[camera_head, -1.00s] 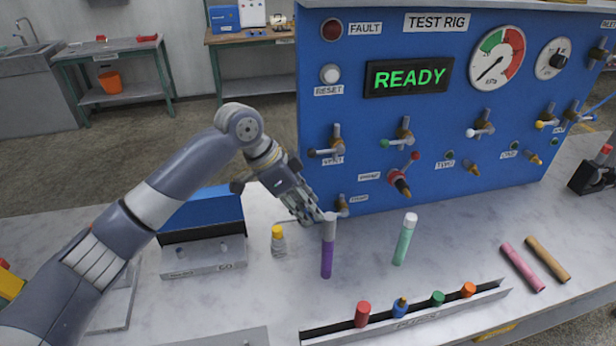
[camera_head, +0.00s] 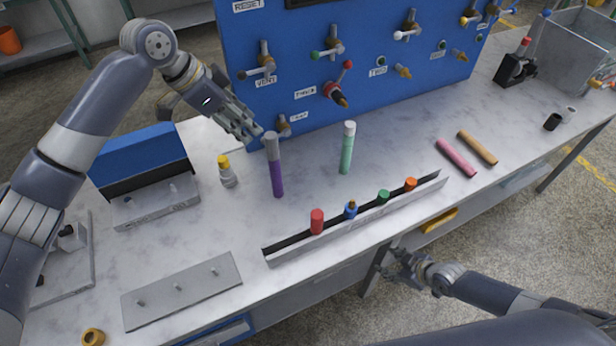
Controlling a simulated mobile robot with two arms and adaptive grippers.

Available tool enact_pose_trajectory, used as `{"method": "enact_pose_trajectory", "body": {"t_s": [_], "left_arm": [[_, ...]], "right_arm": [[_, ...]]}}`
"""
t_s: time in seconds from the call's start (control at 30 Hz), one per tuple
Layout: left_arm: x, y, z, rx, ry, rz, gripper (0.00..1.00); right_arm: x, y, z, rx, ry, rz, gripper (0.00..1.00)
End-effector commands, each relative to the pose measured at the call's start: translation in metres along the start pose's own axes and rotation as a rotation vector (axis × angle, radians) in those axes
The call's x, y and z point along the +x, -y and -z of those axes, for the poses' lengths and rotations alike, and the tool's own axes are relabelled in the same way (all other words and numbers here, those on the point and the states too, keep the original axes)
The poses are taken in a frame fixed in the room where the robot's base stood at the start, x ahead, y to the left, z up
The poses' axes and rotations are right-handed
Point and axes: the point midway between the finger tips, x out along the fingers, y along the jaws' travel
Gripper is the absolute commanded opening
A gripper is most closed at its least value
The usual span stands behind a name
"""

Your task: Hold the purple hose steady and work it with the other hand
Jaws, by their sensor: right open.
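The purple hose (camera_head: 277,180), with a grey upper end, is upright near the middle of the head view. My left gripper (camera_head: 250,135) reaches in from the upper left. Its fingertips are just left of the grey upper end. I cannot tell whether they touch it, or whether the jaws are open or shut. My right gripper (camera_head: 395,265) is open and empty, low in front of the bench's front edge, well away from the hose.
A mint-green hose (camera_head: 346,155) with a white top is upright to the right. A yellow-capped bottle (camera_head: 227,172) stands to the left. A rail (camera_head: 380,215) with several coloured caps lies in front. The blue test rig (camera_head: 290,60) is behind. Pink (camera_head: 456,158) and tan (camera_head: 478,148) tubes lie at right.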

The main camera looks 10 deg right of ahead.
Motion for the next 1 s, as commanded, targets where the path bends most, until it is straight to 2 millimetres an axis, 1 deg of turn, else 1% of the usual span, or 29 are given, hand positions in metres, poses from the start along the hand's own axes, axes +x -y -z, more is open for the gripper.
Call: {"method": "enact_pose_trajectory", "body": {"t_s": [0.03, 0.1, 0.17, 0.2, 0.33, 0.53, 0.63, 0.7, 0.77, 0.87, 0.97, 1.0], "left_arm": [[0.000, 0.000, 0.000, 0.000, 0.000, 0.000, 0.33], [0.000, 0.000, 0.000, 0.000, 0.000, 0.000, 0.33], [0.000, 0.000, 0.000, 0.000, 0.000, 0.000, 0.33], [0.000, 0.000, 0.000, 0.000, 0.000, 0.000, 0.33], [0.000, 0.000, 0.000, 0.000, 0.000, 0.000, 0.33], [0.000, 0.000, 0.000, 0.000, 0.000, 0.000, 0.33], [0.000, 0.000, 0.000, 0.000, 0.000, 0.000, 0.33], [0.001, 0.000, 0.000, 0.000, 0.000, 0.000, 0.33], [0.000, 0.000, 0.000, 0.000, 0.000, 0.000, 0.33], [0.000, 0.000, 0.000, 0.000, 0.000, 0.000, 0.33], [0.000, 0.000, 0.000, 0.000, 0.000, 0.000, 0.33], [0.000, 0.000, 0.000, 0.000, 0.000, 0.000, 0.33]], "right_arm": [[-0.013, -0.006, 0.009, -0.032, -0.011, 0.021, 0.48], [-0.031, -0.006, 0.017, -0.057, -0.019, 0.059, 0.48], [-0.047, -0.007, 0.026, -0.037, -0.015, 0.094, 0.48], [-0.057, -0.009, 0.034, 0.023, -0.002, 0.120, 0.48], [-0.086, -0.007, 0.058, 0.279, 0.070, 0.202, 0.48], [-0.130, 0.009, 0.082, 0.586, 0.190, 0.316, 0.48], [-0.147, 0.029, 0.100, 0.689, 0.230, 0.390, 0.48], [-0.149, 0.049, 0.120, 0.707, 0.221, 0.460, 0.48], [-0.148, 0.065, 0.138, 0.694, 0.191, 0.516, 0.48], [-0.146, 0.091, 0.172, 0.660, 0.120, 0.611, 0.48], [-0.149, 0.118, 0.211, 0.626, 0.025, 0.715, 0.48], [-0.152, 0.128, 0.228, 0.614, -0.021, 0.756, 0.48]]}}
